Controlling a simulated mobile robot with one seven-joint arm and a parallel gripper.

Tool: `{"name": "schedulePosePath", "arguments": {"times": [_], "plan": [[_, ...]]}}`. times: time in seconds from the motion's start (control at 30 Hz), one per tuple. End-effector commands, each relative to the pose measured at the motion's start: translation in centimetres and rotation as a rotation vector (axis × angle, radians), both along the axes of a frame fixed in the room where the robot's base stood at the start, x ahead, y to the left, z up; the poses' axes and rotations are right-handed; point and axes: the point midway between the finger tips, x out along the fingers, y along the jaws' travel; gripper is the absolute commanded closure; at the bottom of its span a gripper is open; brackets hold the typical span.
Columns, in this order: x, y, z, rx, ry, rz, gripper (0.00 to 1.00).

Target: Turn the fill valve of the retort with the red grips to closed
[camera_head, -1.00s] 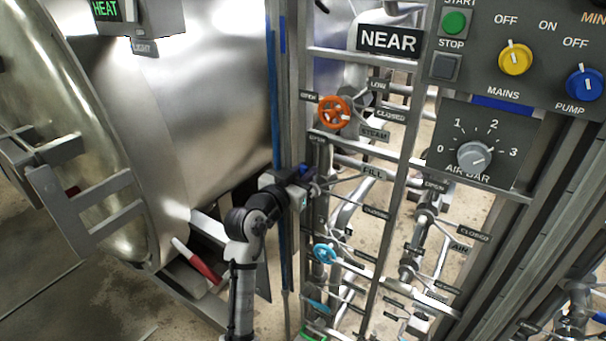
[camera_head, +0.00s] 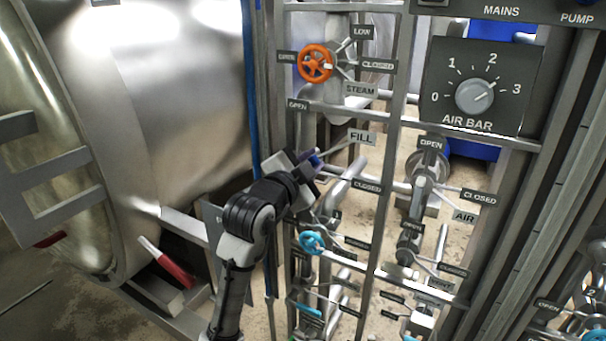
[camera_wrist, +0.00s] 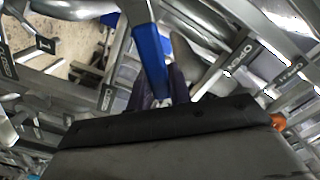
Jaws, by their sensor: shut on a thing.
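The fill valve is on the pipe rack beside the FILL label (camera_head: 362,137). Its OPEN label (camera_head: 297,105) is at the upper left and its CLOSED label (camera_head: 367,186) at the lower right. My gripper (camera_head: 314,161) is at this valve, between the two labels, and hides most of the valve body. In the wrist view a blue bar, seemingly the fill valve lever (camera_wrist: 152,55), runs between my dark fingers (camera_wrist: 163,92), which are shut on it. The lever's exact angle is hard to tell. The retort (camera_head: 170,90) at the left has a red grip (camera_head: 175,268).
An orange steam handwheel (camera_head: 315,63) is above the fill valve and a light blue handwheel (camera_head: 312,242) below it. Rack posts and thin label rods crowd the gripper. The air valve (camera_head: 425,185) and the air dial panel (camera_head: 478,88) are to the right.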

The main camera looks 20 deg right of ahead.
Motion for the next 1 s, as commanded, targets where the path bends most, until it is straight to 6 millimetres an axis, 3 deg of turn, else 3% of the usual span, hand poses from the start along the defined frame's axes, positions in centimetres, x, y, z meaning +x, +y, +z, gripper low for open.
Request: {"name": "schedulePosePath", "arguments": {"times": [0.03,0.5,1.0], "plan": [[-0.3,-0.2,-1.2,0.030,-0.036,-0.001,1.00],[-1.5,-1.1,-4.2,0.290,-0.366,-0.002,1.00],[-1.6,-1.2,-5.7,0.431,-0.544,-0.002,1.00]]}}
